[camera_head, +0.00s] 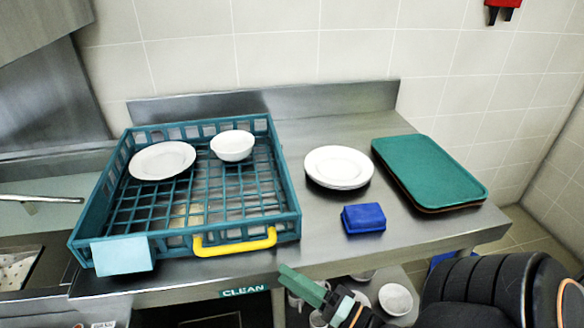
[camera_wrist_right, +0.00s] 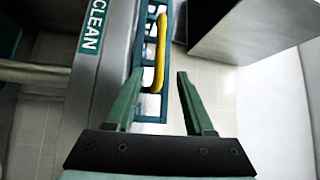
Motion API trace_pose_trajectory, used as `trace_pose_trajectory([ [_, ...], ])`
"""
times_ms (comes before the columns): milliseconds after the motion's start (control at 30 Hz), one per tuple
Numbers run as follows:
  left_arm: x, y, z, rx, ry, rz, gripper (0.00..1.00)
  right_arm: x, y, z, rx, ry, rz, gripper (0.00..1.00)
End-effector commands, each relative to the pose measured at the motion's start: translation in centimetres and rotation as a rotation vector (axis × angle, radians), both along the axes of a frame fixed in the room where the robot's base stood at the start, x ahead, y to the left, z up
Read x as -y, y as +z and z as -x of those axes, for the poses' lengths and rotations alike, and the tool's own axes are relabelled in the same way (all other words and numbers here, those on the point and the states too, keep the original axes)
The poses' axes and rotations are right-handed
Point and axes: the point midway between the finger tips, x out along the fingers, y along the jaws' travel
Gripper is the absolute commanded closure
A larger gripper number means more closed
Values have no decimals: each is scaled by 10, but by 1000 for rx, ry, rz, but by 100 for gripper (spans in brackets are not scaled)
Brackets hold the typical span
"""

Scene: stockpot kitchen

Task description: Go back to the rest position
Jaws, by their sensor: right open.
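My right gripper (camera_head: 318,292) shows at the bottom of the head view, in front of the counter's front edge. Its green fingers point up and left, and my black arm comes in from the lower right. In the right wrist view the two fingers of this gripper (camera_wrist_right: 156,88) stand apart with nothing between them. Beyond them show the rack's yellow handle (camera_wrist_right: 160,55) and the green CLEAN label (camera_wrist_right: 92,25). My left gripper is in neither view.
A teal dish rack (camera_head: 285,190) on the steel counter (camera_head: 310,240) holds a white plate (camera_head: 162,160) and a white bowl (camera_head: 232,146). To its right are stacked plates (camera_head: 338,167), a blue block (camera_head: 363,218) and stacked trays (camera_head: 430,172). White dishes (camera_head: 395,299) sit on a shelf below.

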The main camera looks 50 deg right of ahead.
Motion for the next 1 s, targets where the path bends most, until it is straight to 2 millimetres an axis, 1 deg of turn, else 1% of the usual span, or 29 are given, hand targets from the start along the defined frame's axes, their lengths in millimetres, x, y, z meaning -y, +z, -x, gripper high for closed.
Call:
trace_pose_trajectory([
  [433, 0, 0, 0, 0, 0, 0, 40, 0, 0, 0, -2, 0, 2, 47],
  [567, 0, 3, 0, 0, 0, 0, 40, -10, -9, 0, -25, 8, 81, 47],
  [667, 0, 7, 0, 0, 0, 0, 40, -30, -29, 0, -77, 33, 259, 47],
  [767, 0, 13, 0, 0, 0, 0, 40, -57, -60, 2, -148, 83, 525, 47],
  [800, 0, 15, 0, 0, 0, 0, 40, -67, -73, 3, -179, 110, 639, 47],
  [900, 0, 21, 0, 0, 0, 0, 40, -87, -106, 8, -256, 191, 914, 47],
  [1000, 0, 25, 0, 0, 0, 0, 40, -102, -133, 15, -322, 280, 1146, 47],
])
